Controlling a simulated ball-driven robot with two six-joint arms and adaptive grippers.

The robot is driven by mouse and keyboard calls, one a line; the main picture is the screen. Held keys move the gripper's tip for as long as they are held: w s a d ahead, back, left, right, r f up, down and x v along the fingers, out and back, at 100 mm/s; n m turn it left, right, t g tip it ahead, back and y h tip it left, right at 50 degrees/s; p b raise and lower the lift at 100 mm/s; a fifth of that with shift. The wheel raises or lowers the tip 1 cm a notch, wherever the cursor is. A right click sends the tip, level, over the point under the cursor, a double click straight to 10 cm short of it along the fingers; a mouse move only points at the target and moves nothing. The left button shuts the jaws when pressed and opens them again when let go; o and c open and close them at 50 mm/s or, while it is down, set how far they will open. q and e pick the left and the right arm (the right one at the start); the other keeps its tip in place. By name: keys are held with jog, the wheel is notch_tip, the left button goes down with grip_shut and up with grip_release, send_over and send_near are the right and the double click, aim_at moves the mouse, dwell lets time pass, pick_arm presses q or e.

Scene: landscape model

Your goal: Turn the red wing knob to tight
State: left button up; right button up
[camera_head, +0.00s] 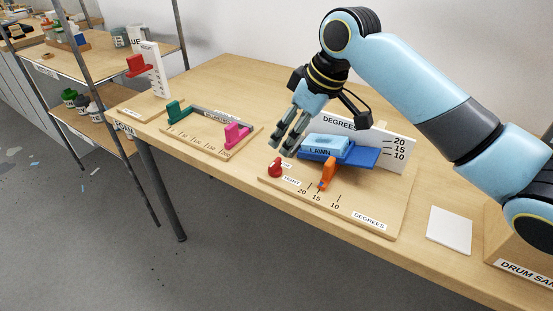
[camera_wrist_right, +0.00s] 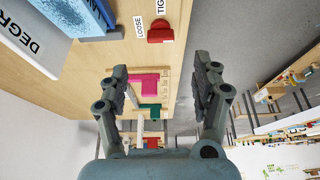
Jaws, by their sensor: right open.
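The red wing knob (camera_head: 275,168) sits at the left front corner of the wooden tilt board (camera_head: 365,222). In the wrist view the knob (camera_wrist_right: 160,32) shows at the top, with the LOOSE label (camera_wrist_right: 139,28) on its left and the TIGHT label (camera_wrist_right: 161,6) above it. My right gripper (camera_head: 284,148) is above and just behind the knob, its fingers slanting down to the left. Its fingers (camera_wrist_right: 161,80) are apart and empty, with clear space between them and the knob. My left gripper is in neither view.
The board carries a blue tilting plate (camera_head: 362,156), a blue LAWN block (camera_head: 324,143), an orange pointer (camera_head: 328,172) and a white degree panel (camera_head: 398,148). A slide board with a green block (camera_head: 178,112) and a pink block (camera_head: 237,136) is to the left. A white card (camera_head: 450,230) lies right.

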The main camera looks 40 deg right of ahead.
aim_at(275, 162)
jog(key=b+x, duration=0.1)
jog(key=x, duration=0.9)
jog(key=shift+s, duration=0.1)
jog(key=shift+c, duration=0.2)
